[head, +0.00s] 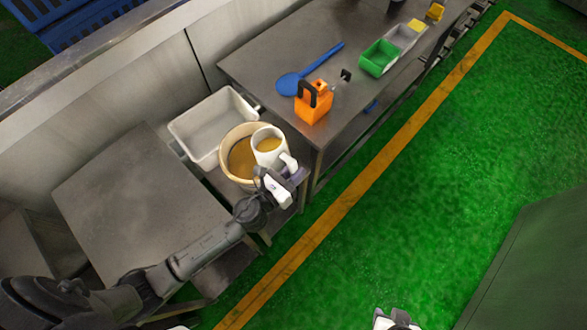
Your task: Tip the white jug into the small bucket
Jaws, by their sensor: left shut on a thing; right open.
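The white jug (264,133) holds a yellow-brown content and is over the right part of a round cream bucket (224,146). The bucket also has yellow-brown content inside. My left gripper (286,172) is shut on the jug at its lower right side, where the handle is. The jug's opening faces up toward the camera; I cannot tell how far it is tilted. My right gripper (396,320) is at the bottom edge, partly cut off, open, over the green floor and far from the jug.
A white tub (185,126) stands just left of the bucket. A metal table (130,195) is at left. Another metal table (260,68) holds an orange container (313,108), a blue paddle (290,84) and a green bin (380,58). Green floor (430,170) at right is clear.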

